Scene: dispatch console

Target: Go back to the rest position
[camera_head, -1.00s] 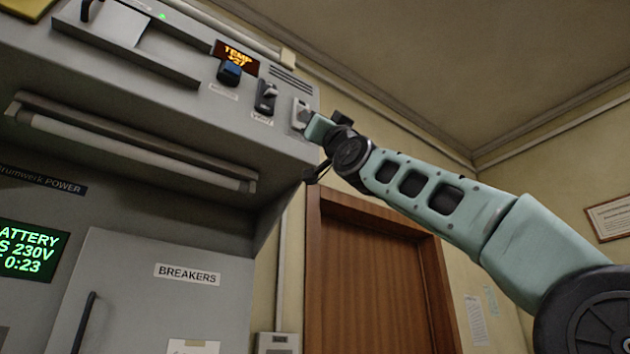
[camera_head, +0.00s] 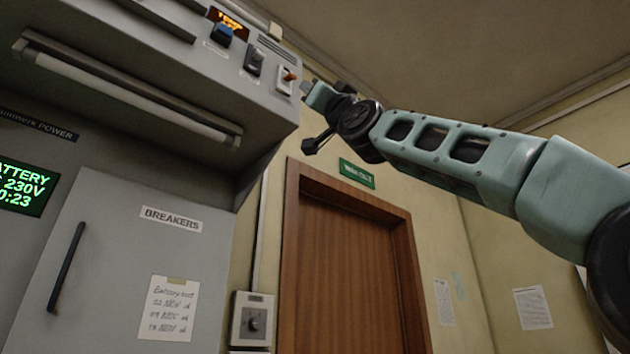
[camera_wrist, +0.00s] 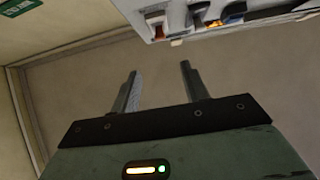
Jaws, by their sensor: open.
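My gripper (camera_wrist: 158,88) shows in the wrist view with its two fingers spread apart and nothing between them. In the head view my gripper (camera_head: 308,90) is just right of the console's upper right end, with a small gap to it. The console (camera_head: 150,120) is grey. Its upper panel holds a switch with a red-orange tip (camera_head: 289,75), a black switch (camera_head: 255,62) and a blue one (camera_head: 222,35). In the wrist view the panel edge (camera_wrist: 215,22) lies beyond and above the fingertips, apart from them.
A brown door (camera_head: 350,280) with a green sign (camera_head: 357,173) above it stands behind, below my arm. A wall box with a knob (camera_head: 252,320) is left of the door. The console's breakers cabinet (camera_head: 120,260) is shut. Free room lies right of the console.

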